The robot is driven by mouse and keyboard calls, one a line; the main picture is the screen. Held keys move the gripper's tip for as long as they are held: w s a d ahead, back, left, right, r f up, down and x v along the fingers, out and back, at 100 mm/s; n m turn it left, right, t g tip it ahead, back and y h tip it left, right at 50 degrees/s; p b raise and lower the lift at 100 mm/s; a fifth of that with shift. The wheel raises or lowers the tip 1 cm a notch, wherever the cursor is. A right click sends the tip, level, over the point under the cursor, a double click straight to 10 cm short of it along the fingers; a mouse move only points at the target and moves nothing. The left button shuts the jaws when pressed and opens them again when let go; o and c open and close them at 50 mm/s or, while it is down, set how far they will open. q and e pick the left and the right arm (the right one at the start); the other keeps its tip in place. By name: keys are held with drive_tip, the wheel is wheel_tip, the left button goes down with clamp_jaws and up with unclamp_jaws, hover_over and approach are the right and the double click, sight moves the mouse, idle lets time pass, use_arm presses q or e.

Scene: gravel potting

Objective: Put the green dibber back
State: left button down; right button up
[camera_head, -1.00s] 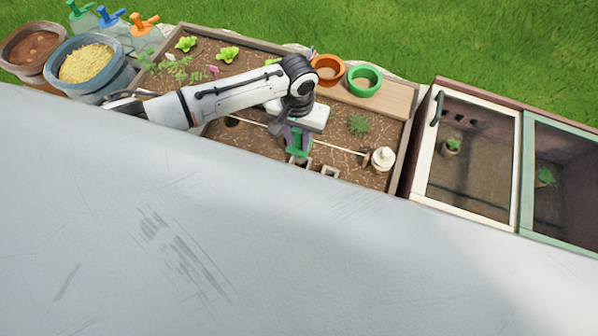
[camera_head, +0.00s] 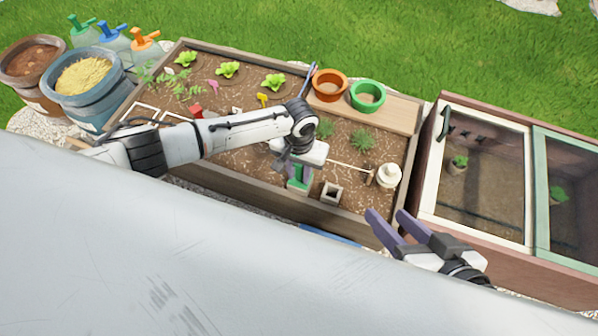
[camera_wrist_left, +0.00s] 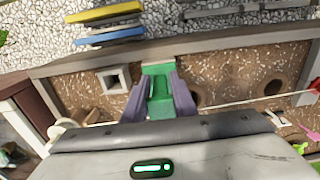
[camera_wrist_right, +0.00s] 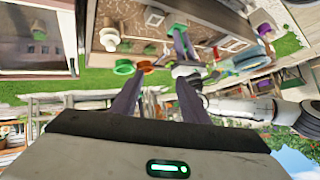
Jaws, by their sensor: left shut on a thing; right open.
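The green dibber (camera_head: 299,185) is between the purple fingers of my left gripper (camera_head: 300,172), which is shut on it at the near edge of the soil bed. The left wrist view shows its green block (camera_wrist_left: 158,70) between the fingertips. A grey square holder (camera_head: 331,193) with a dark opening stands just to its right, and also shows in the left wrist view (camera_wrist_left: 115,78). Whether the dibber's lower end sits in a holder is hidden. My right gripper (camera_head: 390,217) is open and empty, by the bed's near right corner.
A stick runs across the bed to a white pot-shaped thing (camera_head: 389,176). Orange (camera_head: 328,85) and green (camera_head: 367,96) pots stand on the far board. A glazed cold frame (camera_head: 482,150) stands on the right. Seedlings fill the bed's far left; buckets and spray bottles stand beyond.

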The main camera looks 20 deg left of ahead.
use_arm(q)
drive_tip(key=c, duration=1.5)
unclamp_jaws()
drive_tip(key=shift+f, duration=0.15)
drive_tip(key=shift+o, duration=0.2)
